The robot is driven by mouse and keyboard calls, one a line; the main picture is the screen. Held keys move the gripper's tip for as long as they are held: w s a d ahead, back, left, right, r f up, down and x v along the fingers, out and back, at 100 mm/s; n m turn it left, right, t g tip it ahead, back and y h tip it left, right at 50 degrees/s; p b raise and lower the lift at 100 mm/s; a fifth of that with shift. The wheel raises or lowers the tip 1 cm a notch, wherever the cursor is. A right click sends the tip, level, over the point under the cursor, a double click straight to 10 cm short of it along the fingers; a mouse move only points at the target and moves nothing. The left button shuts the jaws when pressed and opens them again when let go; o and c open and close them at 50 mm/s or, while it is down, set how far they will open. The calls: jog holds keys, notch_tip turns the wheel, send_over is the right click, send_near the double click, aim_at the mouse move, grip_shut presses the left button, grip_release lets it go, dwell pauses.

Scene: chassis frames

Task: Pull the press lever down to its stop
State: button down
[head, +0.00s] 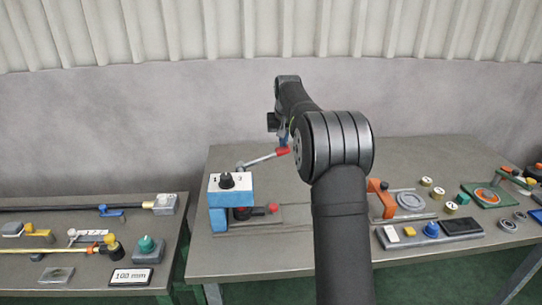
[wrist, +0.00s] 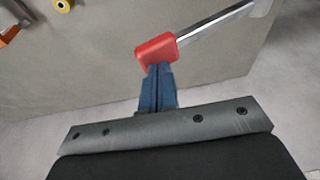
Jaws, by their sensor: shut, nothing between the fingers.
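The lever is a grey metal rod (head: 262,159) with a red grip (head: 283,151) at its right end. In the head view it slopes slightly up to the right, from behind a blue and white block (head: 231,190) with a black knob. The red grip (wrist: 157,48) and rod (wrist: 215,26) also show in the wrist view. My gripper (head: 284,140) is right above the red grip, partly hidden by my arm. In the wrist view its blue fingers (wrist: 158,70) are shut together with their tips at the red grip's edge. I cannot tell whether they touch it.
A red ball handle (head: 272,208) sits low beside the block. To the right on the same table (head: 265,265) are an orange clamp (head: 382,198), a dark tray (head: 462,227) and several small rings. A second table with tools (head: 80,291) stands left, across a gap.

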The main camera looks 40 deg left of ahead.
aim_at(283, 154)
jog(key=shift+f, duration=0.6)
notch_tip(283, 154, down, 6)
jog(key=shift+f, duration=0.2)
dwell(5.0)
jog(key=shift+s, duration=0.1)
notch_tip(283, 154, up, 14)
jog(key=shift+r, duration=0.25)
dwell(1.6)
